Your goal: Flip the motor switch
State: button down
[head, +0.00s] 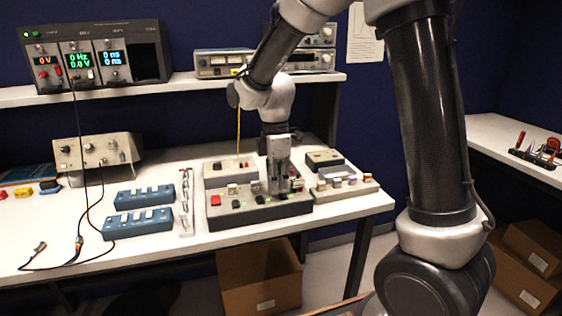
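A dark grey control box (258,214) lies on the workbench. Its top carries small green and red parts and several pale blocks. Which part is the motor switch cannot be told, as no label is readable. My gripper (279,190) points straight down over the right part of this box, its fingertips at or just above the top. The fingers hide part of the panel. Whether they touch anything, or are parted, is too small to tell. A lighter box (229,178) with red and black parts stands just behind, with a thin yellow rod above it.
Right of my gripper is a pale box with several blocks (345,190). Two blue switch boxes (138,222) and a metal strip stand left. Cables (78,240) hang down at the left. A shelf (190,85) with instruments runs behind my arm.

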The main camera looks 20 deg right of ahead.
notch_tip(320, 180, up, 12)
jog(key=s, duration=0.2)
jog(key=s+d+r+m+t, duration=0.2)
jog(key=s+d+m+t, duration=0.3)
jog(key=s+d+m, duration=1.2)
jog(key=shift+s+d+m+t, duration=0.4)
jog(key=shift+s+m, duration=0.1)
jog(key=shift+s, duration=0.1)
